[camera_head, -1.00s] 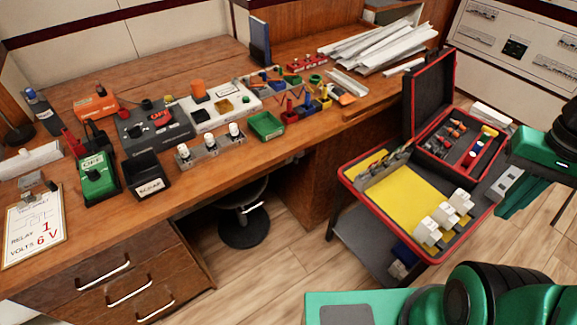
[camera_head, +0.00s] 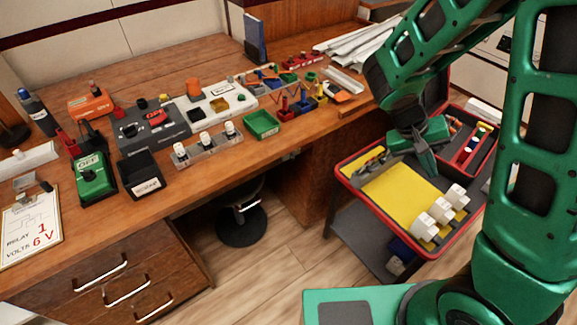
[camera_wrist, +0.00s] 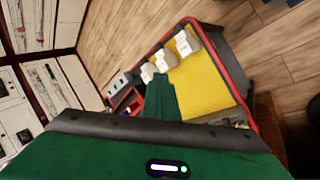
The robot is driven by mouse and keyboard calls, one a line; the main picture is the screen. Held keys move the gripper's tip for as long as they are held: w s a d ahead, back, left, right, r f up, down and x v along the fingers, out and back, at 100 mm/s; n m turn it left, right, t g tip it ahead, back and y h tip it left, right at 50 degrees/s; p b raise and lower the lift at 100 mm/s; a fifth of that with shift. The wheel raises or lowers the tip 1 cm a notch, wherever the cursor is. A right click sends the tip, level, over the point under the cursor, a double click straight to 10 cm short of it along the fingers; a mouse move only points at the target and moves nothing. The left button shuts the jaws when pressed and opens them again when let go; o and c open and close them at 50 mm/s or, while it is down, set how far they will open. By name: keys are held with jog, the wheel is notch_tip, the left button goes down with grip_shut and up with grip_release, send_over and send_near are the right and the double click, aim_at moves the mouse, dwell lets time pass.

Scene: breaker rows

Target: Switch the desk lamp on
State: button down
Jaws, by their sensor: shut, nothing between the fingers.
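No desk lamp shows clearly in either view. A dark rounded object (camera_head: 14,135) is cut off at the left edge of the head view; I cannot tell if it is the lamp's base. My gripper (camera_head: 431,168) is over the red-rimmed tool case, far to the right of that dark object. It points down with its fingers together and empty. In the wrist view the green fingers (camera_wrist: 161,92) show in front of the yellow area of the case.
The wooden desk (camera_head: 215,185) carries a green box marked OFF (camera_head: 92,178), a black bin (camera_head: 143,176), a green tray (camera_head: 262,124) and a clipboard (camera_head: 30,228). The red-rimmed case (camera_head: 343,176) holds white blocks (camera_head: 440,209).

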jog(key=w+a+f+n+t+h, duration=0.3)
jog(key=w+a+f+n, duration=0.15)
jog(key=w+a, duration=0.25)
jog(key=n+t+y, duration=0.7)
jog(key=n+t, duration=0.8)
jog(key=t, duration=0.1)
send_near(292, 158)
jog(key=shift+s+a+f, duration=0.25)
jog(key=shift+s+a, duration=0.95)
jog(key=w+d, duration=0.1)
jog(key=w, duration=0.9)
jog(key=shift+d, duration=0.2)
